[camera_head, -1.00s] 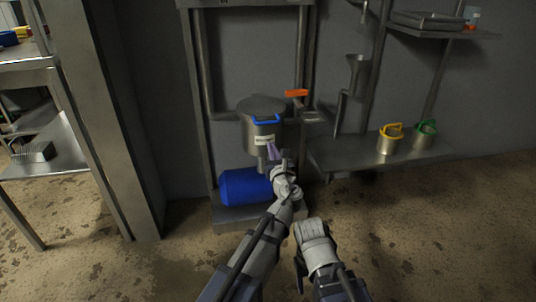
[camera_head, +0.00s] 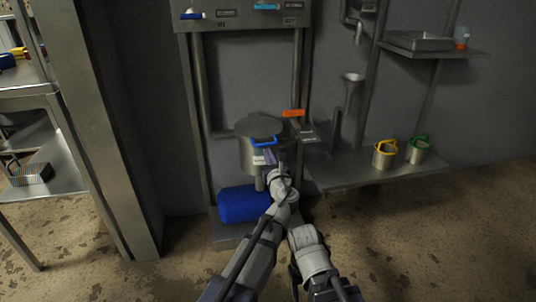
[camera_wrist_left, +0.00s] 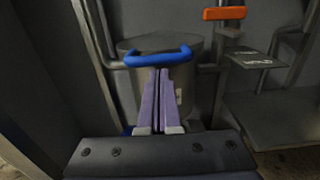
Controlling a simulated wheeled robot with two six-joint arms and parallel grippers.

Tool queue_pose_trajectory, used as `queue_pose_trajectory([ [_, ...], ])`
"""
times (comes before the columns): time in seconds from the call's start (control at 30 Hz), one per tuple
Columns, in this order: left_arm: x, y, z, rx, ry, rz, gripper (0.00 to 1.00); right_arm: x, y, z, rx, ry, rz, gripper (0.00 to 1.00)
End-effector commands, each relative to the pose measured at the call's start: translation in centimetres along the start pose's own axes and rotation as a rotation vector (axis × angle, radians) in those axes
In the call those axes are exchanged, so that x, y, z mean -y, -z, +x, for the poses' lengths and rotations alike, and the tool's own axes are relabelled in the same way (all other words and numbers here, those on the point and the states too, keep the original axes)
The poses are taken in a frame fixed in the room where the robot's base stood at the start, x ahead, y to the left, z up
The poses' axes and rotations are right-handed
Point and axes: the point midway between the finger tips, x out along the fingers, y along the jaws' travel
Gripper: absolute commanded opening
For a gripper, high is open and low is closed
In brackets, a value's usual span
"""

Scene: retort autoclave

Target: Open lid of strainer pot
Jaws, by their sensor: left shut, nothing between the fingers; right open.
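The strainer pot (camera_head: 248,158) is a grey metal cylinder on a wall-mounted frame, with a label on its front. Its flat round grey lid (camera_head: 258,126) is closed on top. A blue handle (camera_head: 263,141) sticks out at the front rim; it also shows in the left wrist view (camera_wrist_left: 138,61). My left gripper (camera_head: 271,157) is shut and empty. In the left wrist view its purple fingertips (camera_wrist_left: 158,72) point up just below the handle's front bar; whether they touch it I cannot tell. My right gripper (camera_head: 306,238) is low at the front, apart from the pot, its fingers hidden.
A blue container (camera_head: 243,205) lies below the pot. An orange handle (camera_head: 293,113) sticks out beside the pot to the right. A metal bench (camera_head: 350,175) on the right bears a yellow-handled (camera_head: 384,158) and a green-handled can (camera_head: 418,153). A steel post (camera_head: 108,150) stands left.

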Motion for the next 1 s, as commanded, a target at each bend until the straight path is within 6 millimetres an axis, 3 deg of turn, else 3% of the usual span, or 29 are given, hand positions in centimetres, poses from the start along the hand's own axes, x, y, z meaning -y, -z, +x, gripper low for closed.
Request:
queue_pose_trajectory([
  [0.27, -0.1, -2.7, 0.1, -0.063, -0.003, -0.001, 0.0, -0.4, -0.2, -4.1, 0.002, 0.0, 0.0, 0.6],
  [1.0, 0.1, -13.0, 2.3, -0.435, -0.005, 0.0, 0.0, -2.3, -1.3, -22.2, 0.008, -0.004, -0.008, 0.6],
])
